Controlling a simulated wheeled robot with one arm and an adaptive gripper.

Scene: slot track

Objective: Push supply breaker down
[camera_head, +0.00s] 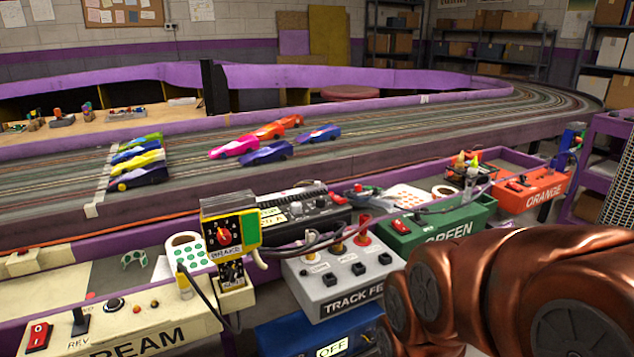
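I cannot tell for sure which part is the supply breaker. A blue box (300,333) with a white OFF label (332,346) stands low at the bottom centre, cut off by the frame's edge. Above it is a grey box (300,280) marked TRACK FE, its last letters hidden behind my copper arm. It bears several black switches and red, white and yellow terminals. My arm fills the lower right, and its links cover what lies beside the blue box. My gripper is not in view, so its state does not show.
A yellow-edged BRAKE unit (224,236) stands left of the grey box, with loose cables around it. A cream panel (140,326) is at lower left, a green box (440,232) and an orange one (535,186) at right. Slot cars stand on the track (380,138) behind.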

